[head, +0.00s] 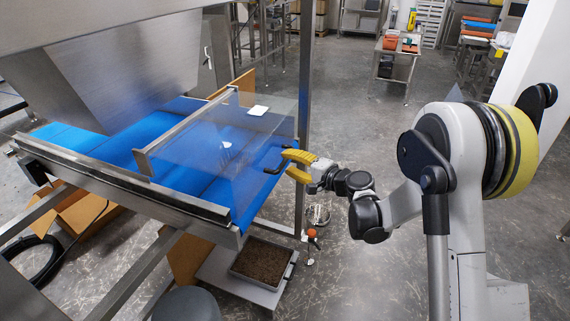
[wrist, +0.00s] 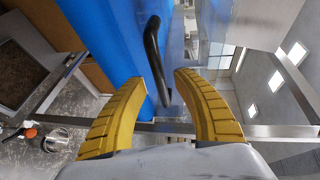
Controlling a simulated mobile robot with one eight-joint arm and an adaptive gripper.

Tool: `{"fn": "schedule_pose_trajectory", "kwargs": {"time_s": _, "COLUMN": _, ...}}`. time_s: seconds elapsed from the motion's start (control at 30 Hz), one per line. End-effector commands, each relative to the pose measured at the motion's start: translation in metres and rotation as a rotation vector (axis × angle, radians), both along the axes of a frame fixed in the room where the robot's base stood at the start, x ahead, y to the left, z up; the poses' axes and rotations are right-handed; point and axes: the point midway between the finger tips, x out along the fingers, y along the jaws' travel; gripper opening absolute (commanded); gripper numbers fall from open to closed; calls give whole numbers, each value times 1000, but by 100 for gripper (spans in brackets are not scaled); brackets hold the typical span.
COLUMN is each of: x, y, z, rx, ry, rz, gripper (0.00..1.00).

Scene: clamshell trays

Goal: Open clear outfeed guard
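The clear outfeed guard (head: 215,140) is a see-through box-like cover over the end of the blue conveyor belt (head: 190,180). It looks lowered over the belt. Its black bar handle (head: 272,168) is on the right end. My gripper (head: 289,163), with yellow fingers, is at that end, close to the handle. In the wrist view the fingers (wrist: 160,78) are spread apart and the handle (wrist: 153,55) lies in line with the gap between the tips. I see no clear contact; the depth between tips and handle is hard to judge.
A steel post (head: 304,100) stands just behind my gripper. A steel hopper (head: 120,70) hangs over the belt. A tray of brown material (head: 293,257) sits low under the belt end. The floor (head: 360,150) between here and the back tables is open.

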Motion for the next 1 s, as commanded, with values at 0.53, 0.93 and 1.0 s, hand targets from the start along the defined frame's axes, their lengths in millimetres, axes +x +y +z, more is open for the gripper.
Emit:
{"fn": "schedule_pose_trajectory", "kwargs": {"time_s": 0.53, "x": 15, "y": 16, "z": -4, "rx": -1, "ry": 1, "rz": 0, "gripper": 26}}
{"fn": "schedule_pose_trajectory", "kwargs": {"time_s": 0.93, "x": 14, "y": 14, "z": 2, "rx": -12, "ry": 4, "rz": -1, "gripper": 0}}
{"fn": "schedule_pose_trajectory", "kwargs": {"time_s": 1.0, "x": 14, "y": 13, "z": 9, "rx": -25, "ry": 9, "rz": -1, "gripper": 0}}
